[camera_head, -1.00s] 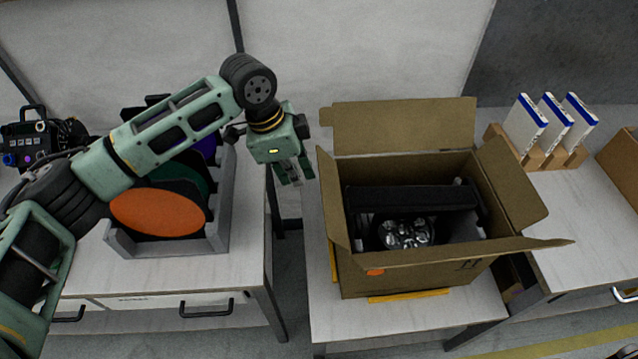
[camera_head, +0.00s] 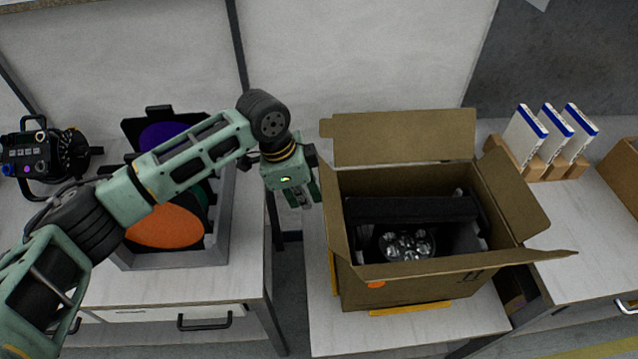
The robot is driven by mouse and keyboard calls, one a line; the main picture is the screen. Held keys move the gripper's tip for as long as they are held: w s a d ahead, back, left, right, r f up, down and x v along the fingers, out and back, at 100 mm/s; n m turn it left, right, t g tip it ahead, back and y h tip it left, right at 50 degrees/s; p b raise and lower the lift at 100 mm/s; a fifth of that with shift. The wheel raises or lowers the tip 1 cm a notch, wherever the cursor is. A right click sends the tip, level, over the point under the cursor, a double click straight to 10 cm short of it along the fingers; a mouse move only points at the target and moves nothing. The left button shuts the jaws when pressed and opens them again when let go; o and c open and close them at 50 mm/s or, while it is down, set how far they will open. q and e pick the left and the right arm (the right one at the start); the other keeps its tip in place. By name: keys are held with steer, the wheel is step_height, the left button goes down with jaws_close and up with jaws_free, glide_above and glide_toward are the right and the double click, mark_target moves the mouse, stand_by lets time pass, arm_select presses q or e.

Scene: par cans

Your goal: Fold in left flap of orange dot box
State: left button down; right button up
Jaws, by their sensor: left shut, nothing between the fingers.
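The orange dot box (camera_head: 420,293) is an open brown carton on the middle table, with a small orange dot (camera_head: 376,284) on its front. Its left flap (camera_head: 335,215) stands steeply up along the left side. The back flap (camera_head: 404,137) stands up, the right flap (camera_head: 515,187) leans outward, and the front flap (camera_head: 470,262) sticks out toward me. A black par can (camera_head: 408,244) with clear lenses lies inside. My left gripper (camera_head: 302,203) is shut and empty, pointing down just left of the left flap, apart from it. My right gripper is not in view.
A grey crate (camera_head: 222,215) with coloured discs, one orange (camera_head: 165,227), stands on the left table beneath my left arm. A black light fixture (camera_head: 42,155) is at far left. White-blue booklets (camera_head: 550,135) stand in a wooden holder at right. A gap separates the left and middle tables.

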mark_target(329, 201)
arm_select(q)
steer(key=shift+d, duration=3.8)
steer(key=a+r+p, duration=0.2)
steer(key=p, duration=0.1)
steer(key=shift+a+r+p, duration=0.6)
steer(key=shift+a+p, duration=0.05)
steer(key=shift+p, duration=0.4)
steer(key=d+p+v, duration=0.2)
steer(key=p+v, duration=0.6)
steer(key=shift+r+p, duration=0.35)
steer(key=shift+r, duration=0.15)
